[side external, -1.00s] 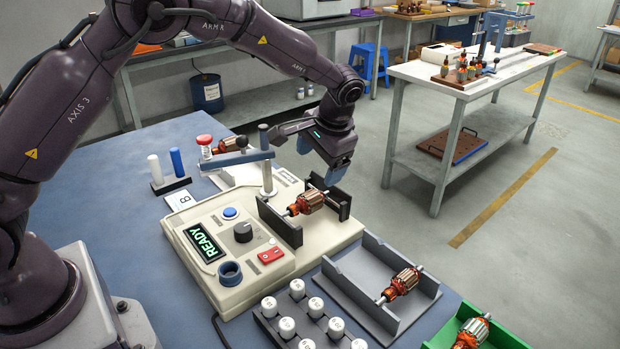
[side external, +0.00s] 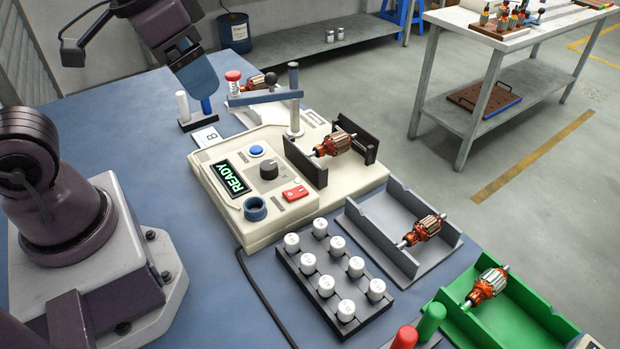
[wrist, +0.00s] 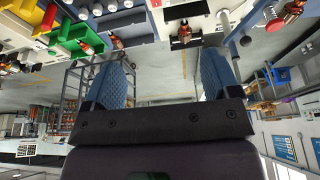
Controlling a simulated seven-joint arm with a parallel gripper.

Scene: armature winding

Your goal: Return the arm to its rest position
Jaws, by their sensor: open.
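My gripper (side external: 203,88) shows at the upper left of the side external view, in the air left of the winding machine (side external: 290,185). In the wrist view its two blue fingers are spread wide apart with nothing between them (wrist: 163,82). An orange-and-copper armature (side external: 333,144) lies between the machine's dark supports, clear of my gripper. The machine's display (side external: 230,178) reads READY. In the side view one finger mostly hides the other.
A white peg and a blue peg (side external: 205,106) stand close below my gripper in the picture. A grey tray (side external: 370,222) and a green bin (side external: 525,318) each hold an armature. A black rack (side external: 318,300) holds several white-capped pieces.

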